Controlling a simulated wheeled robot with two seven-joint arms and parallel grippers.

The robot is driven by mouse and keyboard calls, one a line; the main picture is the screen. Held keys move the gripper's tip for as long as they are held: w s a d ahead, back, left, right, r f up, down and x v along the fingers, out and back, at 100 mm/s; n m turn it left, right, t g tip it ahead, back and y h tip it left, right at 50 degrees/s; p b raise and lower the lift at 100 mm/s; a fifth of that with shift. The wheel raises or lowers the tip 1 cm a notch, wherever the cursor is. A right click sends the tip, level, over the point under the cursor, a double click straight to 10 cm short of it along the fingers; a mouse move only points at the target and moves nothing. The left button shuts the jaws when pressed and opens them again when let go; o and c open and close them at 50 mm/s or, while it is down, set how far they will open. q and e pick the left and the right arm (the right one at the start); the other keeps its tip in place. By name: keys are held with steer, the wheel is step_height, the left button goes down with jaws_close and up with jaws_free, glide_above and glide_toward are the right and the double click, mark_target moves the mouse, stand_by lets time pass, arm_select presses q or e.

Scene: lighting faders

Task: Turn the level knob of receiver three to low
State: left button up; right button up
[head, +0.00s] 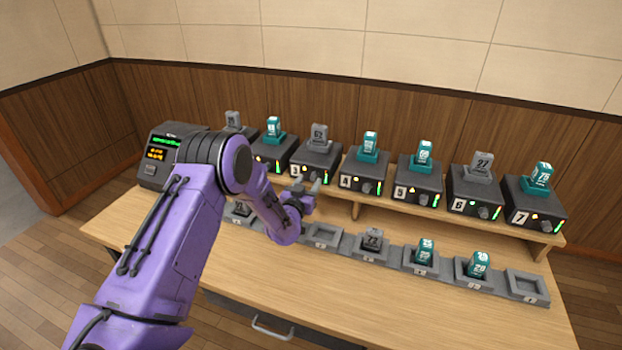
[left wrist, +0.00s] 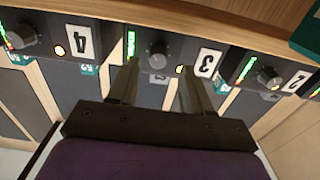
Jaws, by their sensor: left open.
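Receiver three (head: 316,160) is a dark box on the raised shelf with a grey block on top. Its label 3 (left wrist: 207,63) shows upside down in the left wrist view. Its grey level knob (left wrist: 157,57) sits between that label and a green level bar (left wrist: 130,44). My left gripper (left wrist: 157,80) is open and empty, facing the knob, with one finger to either side of it in the picture. I cannot tell whether the fingertips reach around it. In the head view my left gripper (head: 309,192) covers part of receiver three's front. My right gripper is not in view.
Receiver four (head: 361,174) and receiver two (head: 272,150) stand close on either side, with knobs of their own. Below the shelf is a row of grey trays (head: 527,285), some holding packs. The front of the wooden table (head: 400,310) is clear.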

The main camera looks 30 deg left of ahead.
arm_select(q)
steer(key=shift+w+f, duration=0.2)
steer(key=shift+w, duration=0.4)
steer(key=shift+w+f, duration=0.15)
steer(key=shift+w, duration=0.45)
steer(key=shift+s+r, duration=0.25)
steer(key=shift+r, duration=0.05)
jaws_close()
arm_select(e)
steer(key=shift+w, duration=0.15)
